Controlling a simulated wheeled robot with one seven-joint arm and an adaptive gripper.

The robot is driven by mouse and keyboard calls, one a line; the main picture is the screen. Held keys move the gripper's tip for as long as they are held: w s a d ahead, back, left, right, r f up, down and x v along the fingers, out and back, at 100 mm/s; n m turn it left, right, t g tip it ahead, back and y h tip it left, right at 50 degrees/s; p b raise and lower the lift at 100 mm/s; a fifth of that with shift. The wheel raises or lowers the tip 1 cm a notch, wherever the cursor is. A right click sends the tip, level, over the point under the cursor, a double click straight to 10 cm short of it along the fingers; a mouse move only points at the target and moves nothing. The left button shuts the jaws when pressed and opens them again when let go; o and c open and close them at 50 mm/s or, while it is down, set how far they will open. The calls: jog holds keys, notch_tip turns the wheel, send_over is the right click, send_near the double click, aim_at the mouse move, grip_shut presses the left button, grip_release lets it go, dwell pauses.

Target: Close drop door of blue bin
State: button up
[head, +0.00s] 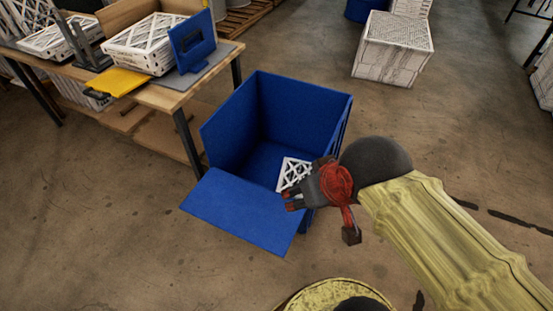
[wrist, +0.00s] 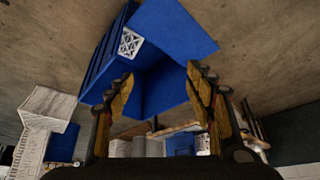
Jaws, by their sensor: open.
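The blue bin (head: 222,128) stands on the floor in the middle of the head view. Its drop door (head: 240,212) is down, sloping outward from the front toward me. A white lattice filter (head: 292,172) lies inside the bin near its right side. My gripper (head: 288,202) is at the bin's front right, by the door's right edge; whether it touches is unclear. In the wrist view, my gripper (wrist: 158,85) has its two fingers spread with nothing between them. The bin (wrist: 165,85) and its drop door (wrist: 175,28) show beyond the fingers.
A wooden workbench (head: 165,98) with boxed filters (head: 145,45), a yellow item (head: 118,81) and a blue stand (head: 193,42) is left of the bin. A stack of filters (head: 393,50) stands behind right. Floor in front and left of the door is clear.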

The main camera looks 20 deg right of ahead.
jog(key=shift+c, duration=1.2)
